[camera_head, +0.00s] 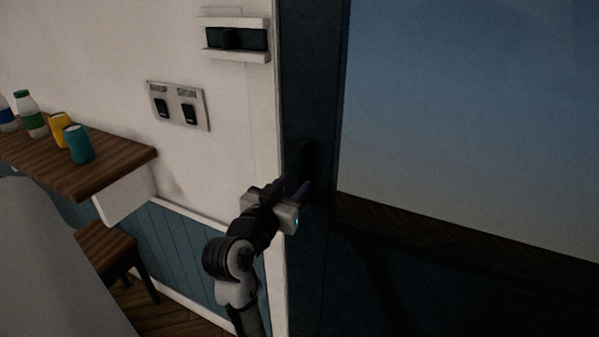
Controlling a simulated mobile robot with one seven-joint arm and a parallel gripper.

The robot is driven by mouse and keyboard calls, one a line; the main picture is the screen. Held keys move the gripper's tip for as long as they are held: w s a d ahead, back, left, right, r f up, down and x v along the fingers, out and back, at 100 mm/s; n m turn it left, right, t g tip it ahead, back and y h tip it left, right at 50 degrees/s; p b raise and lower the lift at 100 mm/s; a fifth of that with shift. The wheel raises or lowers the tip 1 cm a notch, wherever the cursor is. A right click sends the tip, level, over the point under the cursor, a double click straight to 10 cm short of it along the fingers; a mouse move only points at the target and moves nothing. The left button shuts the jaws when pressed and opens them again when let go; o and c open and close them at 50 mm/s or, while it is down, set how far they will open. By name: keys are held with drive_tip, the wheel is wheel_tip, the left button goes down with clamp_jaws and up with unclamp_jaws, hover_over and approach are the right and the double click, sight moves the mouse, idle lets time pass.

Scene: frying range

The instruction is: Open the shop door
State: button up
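The shop door (400,270) is a dark blue door with a large glass pane (470,110) and fills the right of the head view. A dark upright handle (306,160) shows on its left edge strip. My gripper (297,183) is at the lower part of this handle, with its fingers pointing at the door. The fingers are dark against the dark door. I cannot tell whether they touch the handle or are closed around it. The door looks shut against its white frame (278,120).
Left of the door, a wall plate with two black switches (178,105) and a sliding sign or latch (235,38) are on the white wall. A wooden shelf (120,165) holds bottles and cups, including a teal cup (78,144). A wooden stool (105,245) stands below.

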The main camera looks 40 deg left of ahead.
sight(300, 177)
drive_tip(key=shift+p+x, duration=0.35)
drive_tip(key=shift+x, duration=1.55)
clamp_jaws()
